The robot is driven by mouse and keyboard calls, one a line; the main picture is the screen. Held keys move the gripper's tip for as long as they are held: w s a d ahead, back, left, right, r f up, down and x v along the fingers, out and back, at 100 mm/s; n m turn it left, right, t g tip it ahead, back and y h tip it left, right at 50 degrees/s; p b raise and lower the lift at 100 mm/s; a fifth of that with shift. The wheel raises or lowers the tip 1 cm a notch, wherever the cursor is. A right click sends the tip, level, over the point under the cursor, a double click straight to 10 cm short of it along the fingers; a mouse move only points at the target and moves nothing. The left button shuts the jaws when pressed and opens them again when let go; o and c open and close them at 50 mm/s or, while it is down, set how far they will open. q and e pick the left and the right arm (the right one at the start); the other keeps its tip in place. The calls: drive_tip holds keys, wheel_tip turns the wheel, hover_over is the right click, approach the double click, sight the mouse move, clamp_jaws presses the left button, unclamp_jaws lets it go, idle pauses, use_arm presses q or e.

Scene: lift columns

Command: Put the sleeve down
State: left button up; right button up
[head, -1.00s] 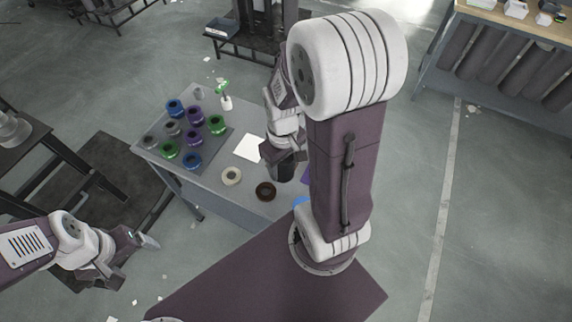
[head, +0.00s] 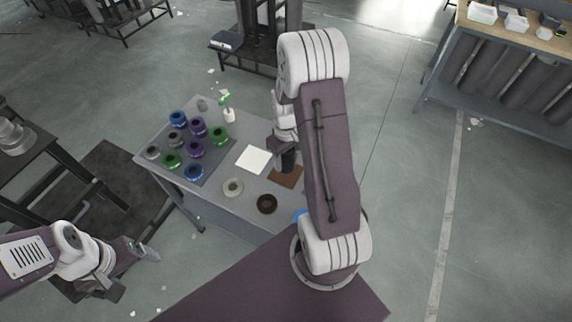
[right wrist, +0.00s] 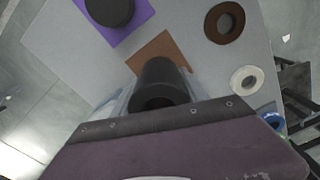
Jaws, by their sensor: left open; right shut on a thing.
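The sleeve, a black hollow cylinder, shows in the right wrist view (right wrist: 160,84) and, partly hidden by my arm, in the head view (head: 289,161). My right gripper (head: 287,147) is shut on it and holds it upright over the table. A brown square (right wrist: 157,50) lies on the table beneath or just beyond the sleeve; it also shows in the head view (head: 285,178). I cannot tell whether the sleeve touches it. My left gripper (head: 136,271) is open and empty, off the table at the lower left.
The grey table (head: 222,198) also bears a white square (head: 253,159), a cream ring (head: 233,187), a brown ring (head: 267,204) and a dark mat with several coloured spools. A black round piece (right wrist: 108,9) stands on a purple square (right wrist: 134,22).

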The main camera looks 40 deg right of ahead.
sight(286, 166)
drive_tip(key=shift+w+f, duration=0.1)
drive_tip(key=shift+f, duration=1.95)
drive_tip(key=shift+f, duration=0.1)
drive_tip(key=o, duration=1.5)
drive_tip(key=shift+o, duration=0.2)
wheel_tip(286, 166, up, 12)
drive_tip(key=s+a+m+t, duration=0.1)
drive_tip(key=s+a, duration=0.8)
drive_tip(key=a, duration=0.4)
drive_tip(key=shift+a+r, duration=0.25)
drive_tip(key=shift+a, duration=0.05)
